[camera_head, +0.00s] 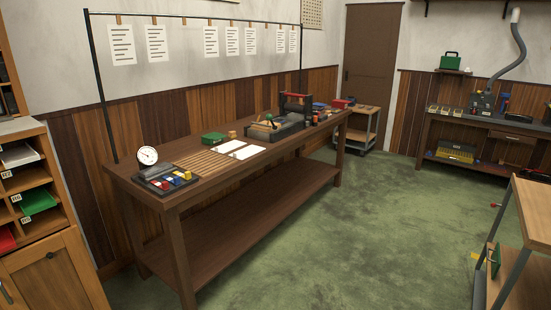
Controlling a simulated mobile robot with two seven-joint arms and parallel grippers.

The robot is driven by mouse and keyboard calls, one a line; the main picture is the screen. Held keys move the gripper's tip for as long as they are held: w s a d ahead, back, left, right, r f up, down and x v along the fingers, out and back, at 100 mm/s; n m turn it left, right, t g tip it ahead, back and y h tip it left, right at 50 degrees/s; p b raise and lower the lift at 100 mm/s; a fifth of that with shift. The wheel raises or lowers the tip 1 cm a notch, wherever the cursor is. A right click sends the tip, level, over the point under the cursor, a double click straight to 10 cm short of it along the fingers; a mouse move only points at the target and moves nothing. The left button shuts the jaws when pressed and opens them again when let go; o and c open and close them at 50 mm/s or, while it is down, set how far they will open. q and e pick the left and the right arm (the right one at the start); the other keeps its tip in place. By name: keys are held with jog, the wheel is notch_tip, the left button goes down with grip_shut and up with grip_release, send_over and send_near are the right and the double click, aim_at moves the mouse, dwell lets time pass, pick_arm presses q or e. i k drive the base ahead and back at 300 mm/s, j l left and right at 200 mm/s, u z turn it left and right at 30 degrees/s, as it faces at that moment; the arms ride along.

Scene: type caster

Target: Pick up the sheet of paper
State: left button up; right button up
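Two white sheets of paper lie flat near the middle of the long wooden table: one sheet (228,146) and, just to its right, another sheet (247,152). Several printed sheets hang from a dark rail above the table, such as the leftmost hanging sheet (122,45) and the rightmost hanging sheet (293,41). I cannot tell which sheet the task means. Neither of my grippers shows in the head view.
The long table (190,202) stands along the wall. A tray with coloured blocks (168,180), a round dial (148,155) and a green box (214,138) are on it. A cabinet (52,270) is at left. The green floor (370,220) is open at centre right.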

aim_at(246, 153)
jog(key=i+l+z, duration=0.1)
jog(key=i+z, duration=0.2)
jog(key=i, duration=0.45)
jog(key=i+j+z, duration=0.1)
jog(key=i+z, duration=0.25)
jog(key=i, duration=0.4)
jog(key=i+u, duration=0.3)
jog(key=i, duration=0.15)
jog(key=i+l+u, duration=0.15)
jog(key=i+u, duration=0.15)
jog(key=i, duration=0.2)
jog(key=i+l+u, duration=0.3)
jog(key=i, duration=0.15)
